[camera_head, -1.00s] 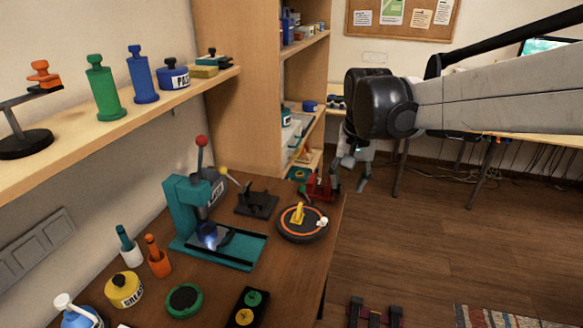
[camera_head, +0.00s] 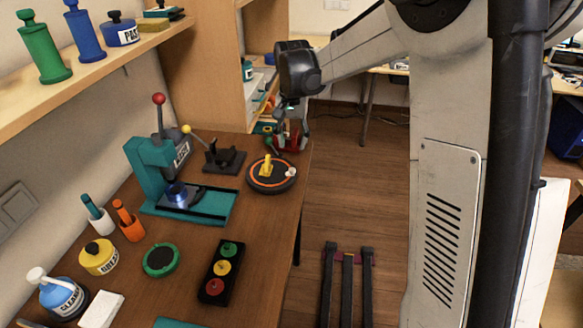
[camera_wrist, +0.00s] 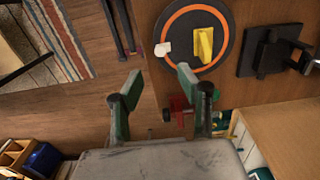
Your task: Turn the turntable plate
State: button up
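The turntable plate (camera_head: 280,181) is a round black disc with an orange ring, near the far right end of the workbench. It carries a yellow block (camera_head: 266,168) and a small white knob (camera_head: 291,171) near its right rim. In the wrist view the plate (camera_wrist: 179,38) is at the top, with the yellow block (camera_wrist: 204,46) on it and the white knob (camera_wrist: 162,48) at its left edge. My gripper (camera_head: 290,129) points down beyond the plate, close to the bench corner. In the wrist view my gripper (camera_wrist: 158,81) has its fingers apart, empty, beside the plate and not visibly touching it.
A red clamp (camera_wrist: 180,105) is close to one finger. A black fixture (camera_head: 222,158) and a teal press (camera_head: 155,180) stand left of the plate. A button box (camera_head: 222,272) and green dish (camera_head: 162,260) are nearer.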

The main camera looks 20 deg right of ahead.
aim_at(292, 169)
notch_tip(292, 169, down, 10)
jog(key=shift+f, duration=0.15)
dwell(0.4)
grip_shut()
